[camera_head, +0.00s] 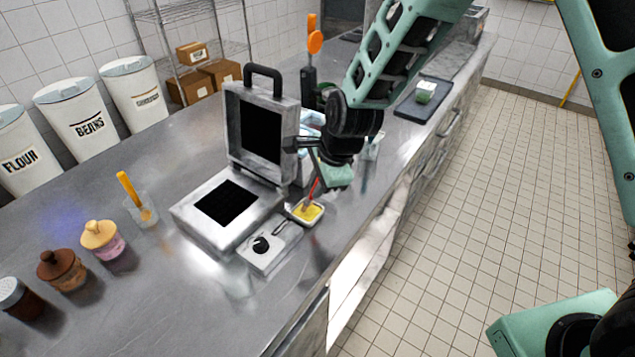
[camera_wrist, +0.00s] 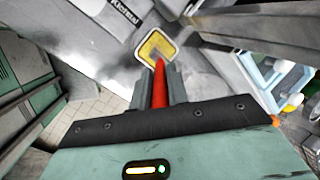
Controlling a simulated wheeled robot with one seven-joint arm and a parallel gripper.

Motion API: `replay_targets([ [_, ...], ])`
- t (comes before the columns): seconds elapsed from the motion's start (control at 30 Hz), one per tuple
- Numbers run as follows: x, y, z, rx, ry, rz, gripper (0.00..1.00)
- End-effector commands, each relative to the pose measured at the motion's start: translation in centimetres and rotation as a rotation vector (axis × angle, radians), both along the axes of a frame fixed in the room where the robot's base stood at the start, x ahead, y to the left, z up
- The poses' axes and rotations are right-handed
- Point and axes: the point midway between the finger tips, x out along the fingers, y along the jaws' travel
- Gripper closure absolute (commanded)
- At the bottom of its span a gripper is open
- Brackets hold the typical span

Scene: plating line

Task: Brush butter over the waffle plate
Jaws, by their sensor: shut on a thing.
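The waffle maker (camera_head: 205,238) stands open on the steel counter, its lid (camera_head: 237,150) upright. Its black lower waffle plate (camera_head: 226,202) faces up and looks bare. A small white dish of yellow butter (camera_head: 307,213) sits just right of the waffle maker's front; it also shows in the wrist view (camera_wrist: 143,57). My gripper (camera_head: 318,180) is shut on the red-handled brush (camera_head: 312,190), which points down at the dish. In the wrist view the red handle (camera_wrist: 159,88) lies between the fingers and its end overlaps the butter. I cannot tell whether the bristles touch the butter.
A cup with an orange-handled tool (camera_head: 129,188) and lidded jars (camera_head: 102,238) stand left. A dark tray with a green-topped item (camera_head: 425,92) lies farther back.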

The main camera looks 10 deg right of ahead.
Motion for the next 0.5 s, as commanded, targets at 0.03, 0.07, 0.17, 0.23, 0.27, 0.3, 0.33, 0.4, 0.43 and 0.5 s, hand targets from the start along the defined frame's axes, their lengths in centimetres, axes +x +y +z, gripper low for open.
replay_targets([
  [0.03, 0.0, 0.0, -0.11, 0.0, 0.0, 0.0, 1.0],
  [0.07, 0.0, 0.01, -0.15, 0.0, 0.0, 0.0, 1.0],
  [0.17, 0.01, 0.0, -0.26, 0.0, 0.0, 0.0, 1.0],
  [0.23, 0.01, 0.01, -0.34, 0.0, 0.0, 0.0, 1.0],
  [0.27, 0.01, 0.0, -0.37, 0.0, 0.0, 0.0, 1.0],
  [0.3, 0.01, 0.0, -0.42, 0.0, 0.0, 0.0, 1.0],
  [0.33, 0.0, 0.01, -0.46, 0.0, 0.0, 0.0, 1.0],
  [0.4, 0.0, 0.0, -0.53, 0.0, 0.0, 0.0, 1.0],
  [0.43, 0.0, 0.0, -0.57, 0.0, 0.0, 0.0, 1.0],
  [0.5, 0.0, 0.01, -0.65, 0.0, 0.0, 0.0, 1.0],
])
